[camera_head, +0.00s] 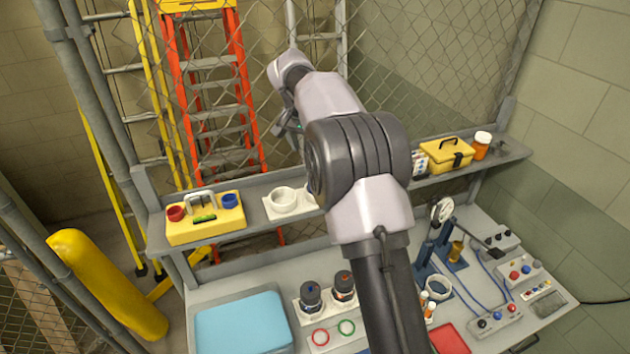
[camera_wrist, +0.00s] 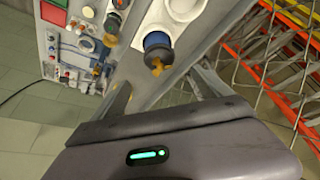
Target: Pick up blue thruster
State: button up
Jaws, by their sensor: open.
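The blue thruster (camera_wrist: 157,45) shows in the wrist view as a dark body with a blue band and a bronze nozzle. It sits at one end of a white holder (camera_wrist: 145,22). My gripper (camera_wrist: 162,88) has its fingers spread apart, with the thruster a little beyond them and nothing between them. In the head view, my gripper (camera_head: 287,130) is beyond the shelf, near the mesh fence, partly hidden by my arm. There a white holder (camera_head: 270,212) on the shelf shows one empty round cup; my arm hides the rest of it.
The shelf (camera_head: 260,230) also carries a yellow block (camera_head: 205,228), a yellow toolbox (camera_head: 443,155) and an orange bottle (camera_head: 481,146). Two dark jars (camera_head: 311,297), a blue tray (camera_head: 243,325) and control boxes (camera_head: 495,318) are on the bench below. The mesh fence (camera_head: 440,60) stands behind.

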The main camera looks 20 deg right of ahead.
jog(key=p+x, duration=0.2)
jog(key=x, duration=0.6)
jog(key=shift+d+f, duration=0.15)
jog(key=shift+f, duration=0.05)
jog(key=shift+w+f, duration=0.25)
jog(key=shift+w, duration=0.05)
jog(key=shift+s+r, duration=0.1)
jog(key=shift+s, duration=0.15)
jog(key=c, duration=0.4)
grip_shut()
jog(key=shift+w, duration=0.1)
